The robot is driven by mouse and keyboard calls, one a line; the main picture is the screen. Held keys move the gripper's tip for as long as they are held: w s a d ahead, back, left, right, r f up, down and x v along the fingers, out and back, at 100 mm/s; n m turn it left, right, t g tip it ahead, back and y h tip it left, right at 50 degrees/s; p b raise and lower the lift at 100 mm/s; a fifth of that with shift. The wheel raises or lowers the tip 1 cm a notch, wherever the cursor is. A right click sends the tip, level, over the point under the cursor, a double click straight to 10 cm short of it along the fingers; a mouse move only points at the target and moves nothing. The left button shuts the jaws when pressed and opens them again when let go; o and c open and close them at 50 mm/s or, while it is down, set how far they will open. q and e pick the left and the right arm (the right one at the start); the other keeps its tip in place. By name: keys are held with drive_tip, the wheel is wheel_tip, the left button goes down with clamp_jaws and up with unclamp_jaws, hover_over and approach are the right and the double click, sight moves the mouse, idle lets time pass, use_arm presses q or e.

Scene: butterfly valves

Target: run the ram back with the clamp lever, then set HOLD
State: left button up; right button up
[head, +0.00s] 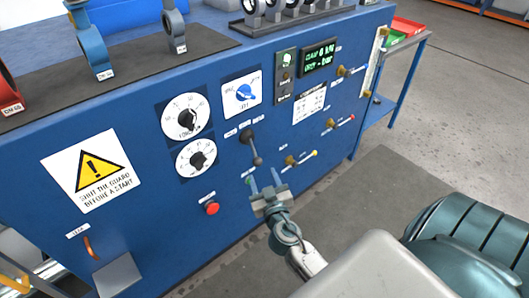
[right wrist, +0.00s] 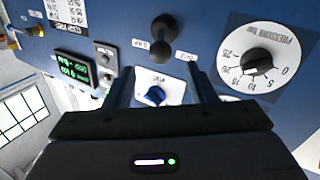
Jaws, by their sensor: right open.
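The black lever (head: 252,147) sits on the blue panel front between two small labels, its handle slanting down and slightly right. I cannot read its labels. In the right wrist view the lever (right wrist: 163,35) shows end-on beyond the fingertips. The blue selector knob (head: 244,92) is on a white plate above the lever; its marks are too small to read surely. It also shows between the fingers in the right wrist view (right wrist: 155,95). My right gripper (head: 263,180) is open and empty, just below the lever's end and apart from it. My left gripper is out of view.
Two white dials (head: 186,117) are left of the lever, and a red button (head: 211,208) is below left. A green-lit display (head: 319,57) is upper right. Brass valves with coloured handles (head: 300,158) jut out at right. The floor in front is partly covered by a grey mat.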

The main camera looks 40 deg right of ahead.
sight(256, 156)
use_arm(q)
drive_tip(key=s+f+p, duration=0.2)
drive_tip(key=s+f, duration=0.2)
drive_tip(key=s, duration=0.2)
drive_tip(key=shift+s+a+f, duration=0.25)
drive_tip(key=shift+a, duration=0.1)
use_arm(e)
drive_tip(key=x, duration=0.9)
drive_tip(key=shift+w+d+f, duration=0.1)
drive_tip(key=shift+w, duration=0.15)
drive_tip(key=shift+c, duration=0.4)
clamp_jaws()
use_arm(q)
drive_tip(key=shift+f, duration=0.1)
